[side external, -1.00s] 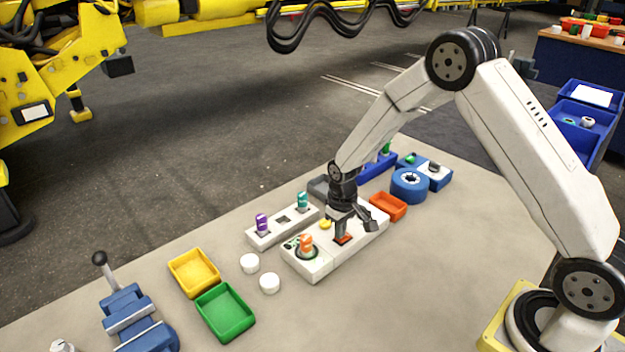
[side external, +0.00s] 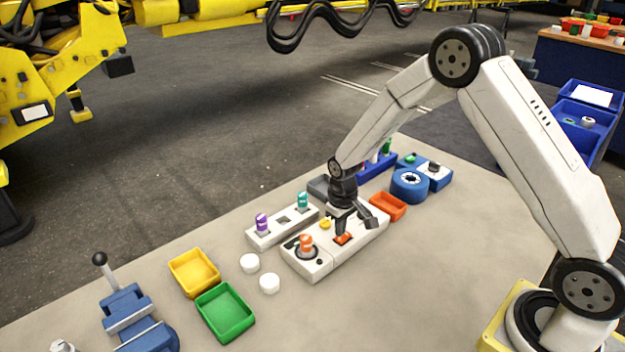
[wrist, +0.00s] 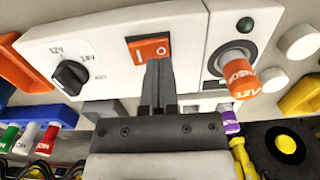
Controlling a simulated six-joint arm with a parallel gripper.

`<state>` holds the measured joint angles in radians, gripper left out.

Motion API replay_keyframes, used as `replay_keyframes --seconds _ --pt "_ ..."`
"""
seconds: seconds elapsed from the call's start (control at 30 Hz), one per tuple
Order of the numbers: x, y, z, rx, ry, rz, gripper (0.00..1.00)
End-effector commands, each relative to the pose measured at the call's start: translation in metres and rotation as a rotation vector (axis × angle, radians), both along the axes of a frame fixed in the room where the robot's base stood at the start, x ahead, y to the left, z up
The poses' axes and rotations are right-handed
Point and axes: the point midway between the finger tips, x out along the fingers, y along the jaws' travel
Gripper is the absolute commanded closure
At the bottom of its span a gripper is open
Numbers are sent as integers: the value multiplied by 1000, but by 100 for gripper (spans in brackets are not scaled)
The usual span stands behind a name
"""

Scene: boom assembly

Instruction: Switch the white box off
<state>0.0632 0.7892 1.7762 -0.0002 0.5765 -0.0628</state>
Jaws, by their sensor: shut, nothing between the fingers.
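The white box (side external: 350,255) lies on the bench; its face fills the top of the wrist view (wrist: 108,45). It carries a red-orange rocker switch (wrist: 148,48) marked I and O, which also shows in the side view (side external: 343,239). I cannot tell for certain which side is pressed. The box also has a black dial (wrist: 70,76) and an orange 12V cylinder (wrist: 239,75) in a socket. Beside the socket is a dark round indicator (wrist: 245,25). My gripper (side external: 341,229) is shut and empty, its tips close above the switch, partly covering its lower edge in the wrist view (wrist: 157,65).
A strip with purple (side external: 262,224) and teal cylinders stands behind the box. White pucks (side external: 269,283), yellow (side external: 194,272) and green trays (side external: 224,312) lie to the left. An orange tray (side external: 388,206) and blue parts stand behind right. The bench in front is clear.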

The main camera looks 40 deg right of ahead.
Motion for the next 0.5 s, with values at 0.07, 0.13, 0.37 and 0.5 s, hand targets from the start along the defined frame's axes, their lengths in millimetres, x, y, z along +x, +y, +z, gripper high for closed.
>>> replay_keyframes --seconds 0.07,0.13,0.37,0.5 --pt "0 0 5 0 -1 0 100" --pt "0 0 9 0 -2 0 100" --pt "0 0 22 0 -2 0 100" --pt "0 0 30 0 -1 0 100"
